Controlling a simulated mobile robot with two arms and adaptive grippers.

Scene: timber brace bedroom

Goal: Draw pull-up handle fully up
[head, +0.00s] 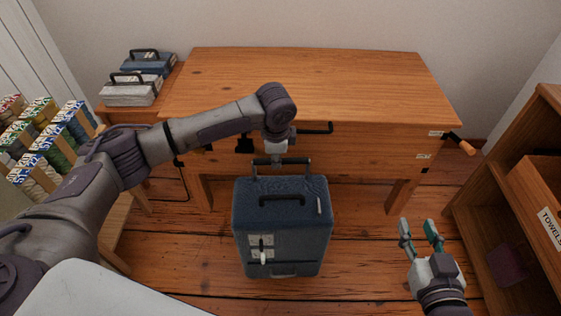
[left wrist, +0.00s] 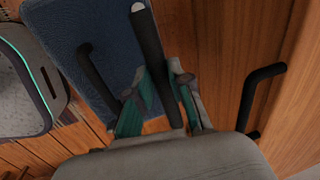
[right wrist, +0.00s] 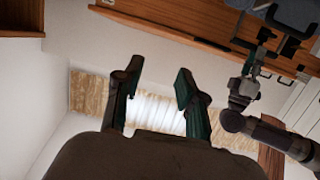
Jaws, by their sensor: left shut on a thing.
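A blue suitcase (head: 282,235) stands upright on the floor in front of the wooden desk. Its black pull-up handle (head: 308,162) stands a little above the suitcase's back top edge. A separate black carry handle (head: 282,199) lies on the top face. My left gripper (head: 279,158) is shut on the pull-up handle's crossbar. In the left wrist view, the dark bar (left wrist: 148,45) runs between the left fingers (left wrist: 160,95), with the blue suitcase top (left wrist: 70,35) beside it. My right gripper (head: 418,226) is open and empty, right of the suitcase. Its spread fingers show in the right wrist view (right wrist: 157,75).
The desk (head: 310,80) has a bare top; a dark bar handle (head: 318,128) sticks out from its front near my left wrist. A shelf unit (head: 500,215) stands at right. Colourful packets (head: 40,140) fill a rack at left. Floor right of the suitcase is clear.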

